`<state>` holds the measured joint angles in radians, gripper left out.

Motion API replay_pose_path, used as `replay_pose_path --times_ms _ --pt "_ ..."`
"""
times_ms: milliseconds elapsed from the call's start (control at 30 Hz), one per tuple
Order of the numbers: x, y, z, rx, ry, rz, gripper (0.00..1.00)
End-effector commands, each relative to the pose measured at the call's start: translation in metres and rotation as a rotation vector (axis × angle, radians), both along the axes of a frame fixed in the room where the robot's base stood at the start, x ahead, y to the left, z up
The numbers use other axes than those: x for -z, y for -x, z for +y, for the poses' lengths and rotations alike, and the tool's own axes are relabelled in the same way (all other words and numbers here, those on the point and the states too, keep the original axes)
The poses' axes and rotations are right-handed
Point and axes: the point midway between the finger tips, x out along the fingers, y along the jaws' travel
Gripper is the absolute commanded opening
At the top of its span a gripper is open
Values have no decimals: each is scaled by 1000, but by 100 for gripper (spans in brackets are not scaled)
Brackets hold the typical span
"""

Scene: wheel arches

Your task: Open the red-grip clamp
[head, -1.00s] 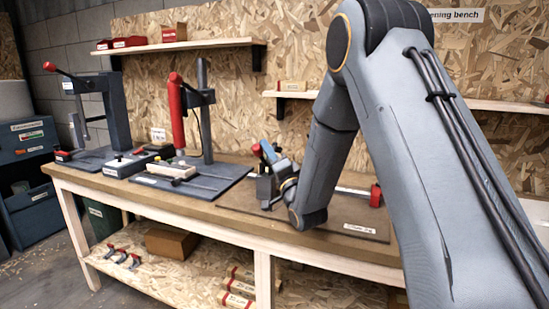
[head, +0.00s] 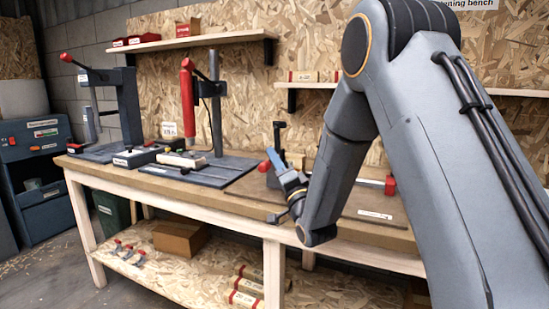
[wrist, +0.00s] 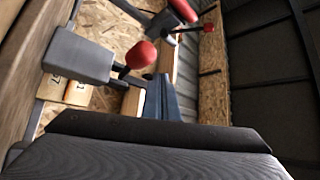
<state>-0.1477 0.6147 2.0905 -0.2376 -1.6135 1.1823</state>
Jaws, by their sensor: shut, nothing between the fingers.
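The red-grip clamp stands on a brown board (head: 355,209) on the bench, mostly hidden behind my arm and gripper. A red grip (head: 264,166) shows just left of my gripper (head: 277,164) in the head view. In the wrist view a rounded red grip (wrist: 140,54) sits on a metal lever beside a grey block (wrist: 75,57), seemingly the clamp's. My gripper's blue finger (wrist: 168,100) is shut and empty, just right of that grip. I cannot tell whether they touch.
A press with a red cylinder (head: 187,100) and another with a red knob (head: 66,57) stand left on the bench. A red part (head: 390,184) lies at the board's right. Shelves (head: 200,41) line the wall behind.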

Motion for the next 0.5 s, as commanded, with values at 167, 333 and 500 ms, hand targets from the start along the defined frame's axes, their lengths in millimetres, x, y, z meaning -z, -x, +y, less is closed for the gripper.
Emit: replay_pose_path --times_ms 167,333,500 --pt "6 -1 0 0 0 0 0" --pt "8 -1 0 0 0 0 0" --pt "8 -2 0 0 0 0 0"
